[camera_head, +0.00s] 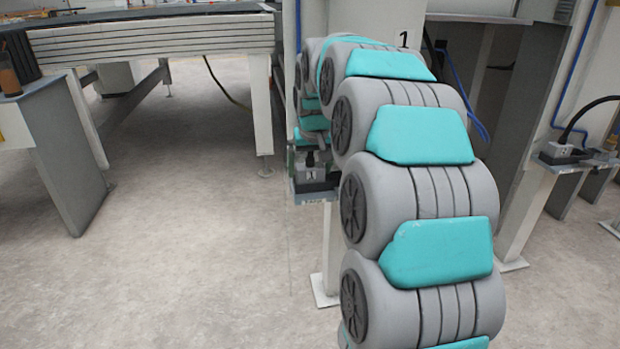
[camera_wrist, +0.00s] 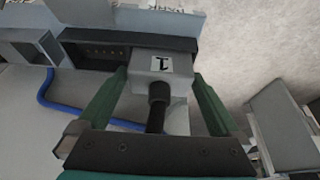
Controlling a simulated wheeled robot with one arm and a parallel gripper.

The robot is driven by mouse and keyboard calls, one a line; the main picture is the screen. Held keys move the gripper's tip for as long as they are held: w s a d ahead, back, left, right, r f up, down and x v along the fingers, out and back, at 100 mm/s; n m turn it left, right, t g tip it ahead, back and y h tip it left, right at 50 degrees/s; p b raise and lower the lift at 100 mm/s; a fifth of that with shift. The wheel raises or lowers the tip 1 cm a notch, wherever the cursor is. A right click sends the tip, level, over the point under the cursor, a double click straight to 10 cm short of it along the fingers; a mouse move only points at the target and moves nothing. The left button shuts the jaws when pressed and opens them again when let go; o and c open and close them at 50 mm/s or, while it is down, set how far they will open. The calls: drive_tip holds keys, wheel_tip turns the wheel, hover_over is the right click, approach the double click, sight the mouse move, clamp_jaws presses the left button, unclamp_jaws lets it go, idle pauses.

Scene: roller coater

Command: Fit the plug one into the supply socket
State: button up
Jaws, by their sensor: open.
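The plug one (camera_wrist: 165,66) is a light grey block with a "1" label and a black cable end. In the wrist view it sits at the right part of a long dark socket block (camera_wrist: 95,50); how deep it sits is hidden. The plug also shows in the head view (camera_head: 311,172), upright over the dark socket on a small shelf. My gripper (camera_wrist: 160,76) is open, its green fingers on either side of the plug with gaps visible. In the head view my arm hides most of the gripper.
A second shelf (camera_head: 567,168) at the right holds another grey plug (camera_head: 556,149) with a black cable. A blue cable (camera_wrist: 60,104) runs below the socket block. A roller table (camera_head: 150,38) stands at the back left.

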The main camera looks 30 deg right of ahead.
drive_tip(key=c, duration=1.4)
